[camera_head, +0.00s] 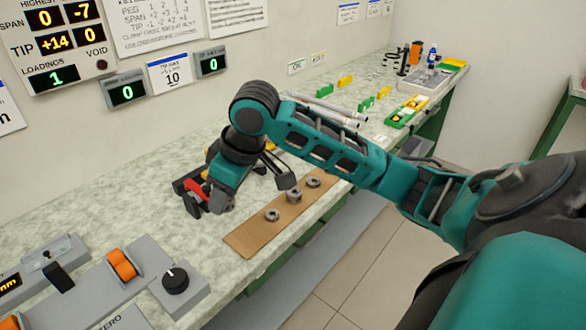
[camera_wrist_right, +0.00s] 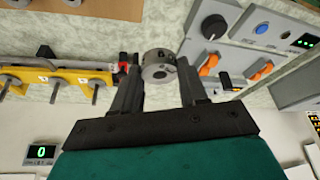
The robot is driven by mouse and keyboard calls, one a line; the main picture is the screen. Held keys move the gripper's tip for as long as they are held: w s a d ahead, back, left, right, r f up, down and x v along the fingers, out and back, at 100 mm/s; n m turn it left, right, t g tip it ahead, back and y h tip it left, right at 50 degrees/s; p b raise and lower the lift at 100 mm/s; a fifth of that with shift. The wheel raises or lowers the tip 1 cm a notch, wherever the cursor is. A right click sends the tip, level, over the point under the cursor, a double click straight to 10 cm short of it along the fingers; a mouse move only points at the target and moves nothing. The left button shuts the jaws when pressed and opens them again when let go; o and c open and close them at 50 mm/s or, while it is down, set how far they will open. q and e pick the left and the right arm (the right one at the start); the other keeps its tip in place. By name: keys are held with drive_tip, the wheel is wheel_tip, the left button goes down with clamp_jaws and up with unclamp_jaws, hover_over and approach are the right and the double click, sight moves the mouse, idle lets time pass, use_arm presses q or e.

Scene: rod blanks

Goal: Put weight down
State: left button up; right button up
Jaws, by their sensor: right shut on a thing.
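My right gripper (camera_wrist_right: 160,76) is shut on a round grey metal weight (camera_wrist_right: 158,64), marked with a letter that looks like B. The weight sits between the fingertips, beside a red part (camera_wrist_right: 124,62) at the end of a yellow rail (camera_wrist_right: 62,76) with upright pegs. In the head view the right gripper (camera_head: 207,206) hangs low over the bench; its own hand hides the held weight. Three loose weights, a near one (camera_head: 272,215), a middle one (camera_head: 294,196) and a far one (camera_head: 313,182), lie on a brown board (camera_head: 250,238). My left gripper is not in view.
A control box with a black knob (camera_head: 176,281) and an orange-wheeled unit (camera_head: 121,264) stand at the front left. Green and yellow blocks and a grey tray (camera_head: 425,82) stand farther back.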

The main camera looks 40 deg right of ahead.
drive_tip(key=w+d+r+n+y, duration=0.1)
drive_tip(key=w+d+r+n, duration=0.25)
drive_tip(key=d, duration=0.25)
drive_tip(key=g+b, duration=0.1)
drive_tip(key=b, duration=0.1)
approach(245, 237)
drive_tip(key=shift+n, duration=0.45)
drive_tip(key=x, duration=0.6)
drive_tip(key=shift+f, duration=0.1)
drive_tip(key=o, duration=1.2)
drive_tip(key=p+v, duration=0.1)
drive_tip(key=v, duration=1.1)
drive_tip(key=shift+w+d, duration=0.1)
drive_tip(key=shift+d, duration=0.1)
